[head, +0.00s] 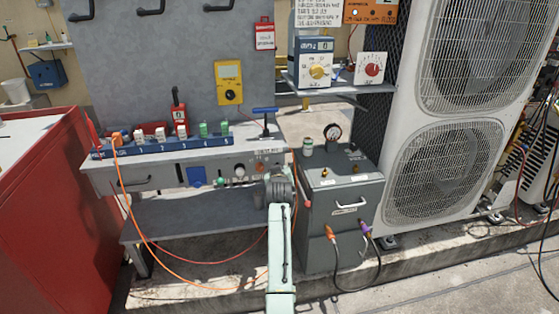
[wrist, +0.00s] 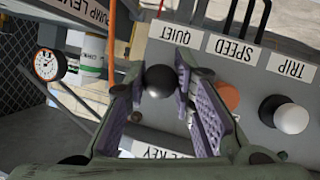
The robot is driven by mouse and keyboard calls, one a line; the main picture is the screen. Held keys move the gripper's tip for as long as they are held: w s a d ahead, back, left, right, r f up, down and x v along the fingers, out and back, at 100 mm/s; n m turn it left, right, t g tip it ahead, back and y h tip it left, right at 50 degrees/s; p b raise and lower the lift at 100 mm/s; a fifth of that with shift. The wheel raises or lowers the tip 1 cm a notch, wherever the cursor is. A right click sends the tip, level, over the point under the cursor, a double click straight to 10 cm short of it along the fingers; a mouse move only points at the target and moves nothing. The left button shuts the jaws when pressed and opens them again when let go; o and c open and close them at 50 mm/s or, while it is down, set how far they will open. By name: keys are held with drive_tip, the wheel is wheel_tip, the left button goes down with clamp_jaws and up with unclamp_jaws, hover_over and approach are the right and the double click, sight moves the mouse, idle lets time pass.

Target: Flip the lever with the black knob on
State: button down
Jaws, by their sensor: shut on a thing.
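The black ball knob (wrist: 160,80) of a lever shows in the wrist view between the two purple-padded fingers of my gripper (wrist: 161,72). The fingers are shut on it. The label QUIET (wrist: 170,34) is upside down beside it on the grey panel. The lever's shaft is mostly hidden, so I cannot tell its tilt. In the head view my gripper (head: 279,190) is at the right end of the bench front, and it hides the black knob.
An orange knob (wrist: 228,96) under SPEED and a white knob (wrist: 291,118) under TRIP stand close beside my fingers. A grey cabinet (head: 345,195) with a gauge (head: 332,133) stands just right of my gripper.

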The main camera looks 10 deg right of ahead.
wheel_tip(320, 180, up, 2)
drive_tip(key=g+p, duration=0.2)
drive_tip(key=p, duration=0.2)
drive_tip(key=shift+w+g, duration=0.1)
drive_tip(key=shift+g, duration=0.2)
drive_tip(key=shift+w+r+n+g+p, duration=0.1)
drive_tip(key=shift+n+g+p, duration=0.1)
drive_tip(key=shift+g+p, duration=0.55)
drive_tip(key=shift+w+r+n+g+p, duration=0.1)
drive_tip(key=shift+n+g+p, duration=0.1)
drive_tip(key=shift+g+p, duration=0.5)
drive_tip(key=c, duration=1.3)
unclamp_jaws()
drive_tip(key=shift+c, duration=0.2)
drive_tip(key=v, duration=1.2)
drive_tip(key=shift+d, duration=0.15)
